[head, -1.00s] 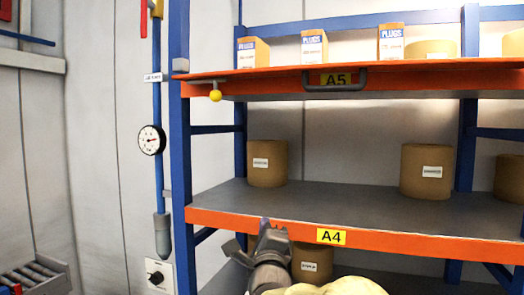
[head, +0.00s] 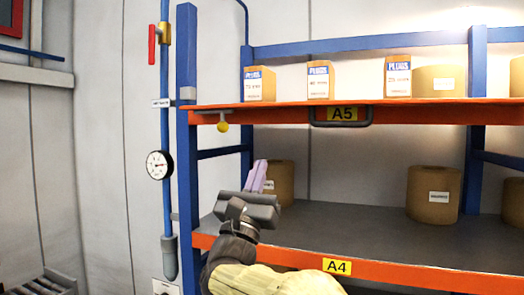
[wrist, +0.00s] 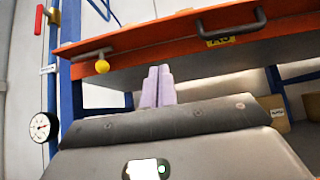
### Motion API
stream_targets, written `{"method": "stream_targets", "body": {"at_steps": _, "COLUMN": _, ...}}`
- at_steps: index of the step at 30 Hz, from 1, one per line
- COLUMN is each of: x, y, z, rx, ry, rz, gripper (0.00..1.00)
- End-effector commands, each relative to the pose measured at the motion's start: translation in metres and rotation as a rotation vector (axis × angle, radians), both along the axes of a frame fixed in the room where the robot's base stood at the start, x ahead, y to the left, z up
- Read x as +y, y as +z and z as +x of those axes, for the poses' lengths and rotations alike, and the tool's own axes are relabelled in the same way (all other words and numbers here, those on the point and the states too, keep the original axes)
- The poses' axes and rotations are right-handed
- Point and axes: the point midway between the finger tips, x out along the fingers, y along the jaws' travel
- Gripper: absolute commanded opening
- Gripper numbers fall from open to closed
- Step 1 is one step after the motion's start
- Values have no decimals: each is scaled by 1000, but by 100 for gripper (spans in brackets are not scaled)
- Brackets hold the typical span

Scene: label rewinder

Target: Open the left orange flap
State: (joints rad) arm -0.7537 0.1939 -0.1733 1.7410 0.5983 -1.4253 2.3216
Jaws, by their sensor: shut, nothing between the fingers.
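The orange flap (head: 275,112) runs across the front of the upper shelf, with a dark handle (head: 341,123) and a yellow A5 label. A small yellow knob (head: 223,126) hangs below its left end. In the wrist view the flap (wrist: 150,43) is seen from below, with the yellow knob (wrist: 102,66) at its left and the handle (wrist: 233,25) at its upper right. My gripper (head: 258,176) has its pale purple fingers together, pointing up, empty. It is below the flap, between knob and handle in the picture, and appears apart from it. The fingers (wrist: 158,86) also show in the wrist view.
A blue post (head: 187,160) stands left of the shelves, with a pipe and gauge (head: 160,165) beyond it. Plugs boxes (head: 318,80) stand above the flap. Brown rolls (head: 434,195) stand on the A4 shelf, whose orange beam (head: 420,275) runs below my gripper.

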Motion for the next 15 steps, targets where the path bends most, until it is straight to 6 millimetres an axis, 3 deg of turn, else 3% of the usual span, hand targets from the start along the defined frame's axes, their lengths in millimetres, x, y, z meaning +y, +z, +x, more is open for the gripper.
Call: {"method": "stream_targets", "body": {"at_steps": 15, "x": -17, "y": 65, "z": 53, "rx": 1, "ry": -2, "rz": -2, "gripper": 0}}
